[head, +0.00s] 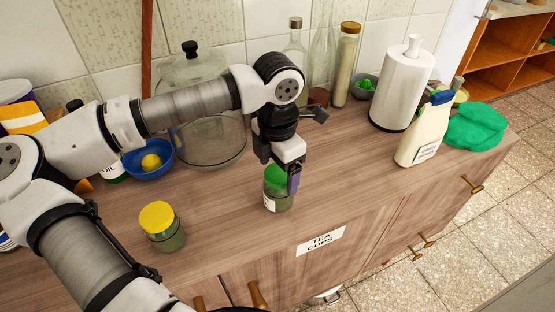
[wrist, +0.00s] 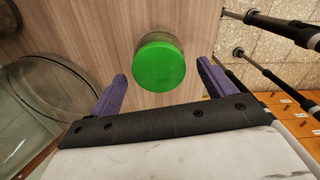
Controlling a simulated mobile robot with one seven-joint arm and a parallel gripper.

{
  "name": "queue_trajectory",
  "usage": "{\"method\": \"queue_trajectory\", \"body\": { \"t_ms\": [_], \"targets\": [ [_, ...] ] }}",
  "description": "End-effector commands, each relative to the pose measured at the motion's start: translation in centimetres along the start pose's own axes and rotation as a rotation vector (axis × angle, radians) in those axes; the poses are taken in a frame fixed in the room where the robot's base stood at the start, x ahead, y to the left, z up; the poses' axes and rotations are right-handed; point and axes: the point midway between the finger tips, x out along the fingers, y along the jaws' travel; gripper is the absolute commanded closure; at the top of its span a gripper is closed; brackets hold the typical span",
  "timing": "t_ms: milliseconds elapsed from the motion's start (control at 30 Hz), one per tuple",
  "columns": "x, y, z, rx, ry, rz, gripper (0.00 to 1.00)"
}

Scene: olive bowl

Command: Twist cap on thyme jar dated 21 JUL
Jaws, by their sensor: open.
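A glass jar (head: 277,201) with dark green contents and a pale label stands upright on the wooden counter, with a bright green cap (head: 277,177) on its top. The label is too small to read, and I cannot tell how tightly the cap sits. My gripper (head: 282,178) is above and around the green cap. In the wrist view the green cap (wrist: 160,62) lies ahead of and between the purple fingers of my gripper (wrist: 163,88), with gaps on both sides. My gripper is open and empty. Another jar (head: 165,237) with a yellow cap (head: 157,217) stands to the left.
A large glass vessel (head: 215,143) stands behind my gripper, beside a blue bowl (head: 148,168) with a yellow fruit. A paper towel roll (head: 402,88), a white bottle (head: 424,132) and a green cloth (head: 476,127) are to the right. The counter's front edge is close to the jars.

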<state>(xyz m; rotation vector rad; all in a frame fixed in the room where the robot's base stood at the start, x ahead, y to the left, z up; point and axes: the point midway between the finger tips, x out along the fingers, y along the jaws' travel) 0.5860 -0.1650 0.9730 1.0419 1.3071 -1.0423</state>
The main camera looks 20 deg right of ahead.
Motion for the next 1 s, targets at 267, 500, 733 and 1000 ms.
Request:
{"method": "queue_trajectory", "body": {
  "t_ms": [267,500,733,1000],
  "targets": [
    [-0.02,0.01,0.01,0.000,0.000,0.000,0.35],
    [-0.03,0.01,0.01,0.000,0.000,0.000,0.65],
    [0.23,0.08,0.03,0.082,0.000,0.001,0.66],
    [0.22,0.14,0.04,0.306,0.001,0.001,0.66]
  ]
}}
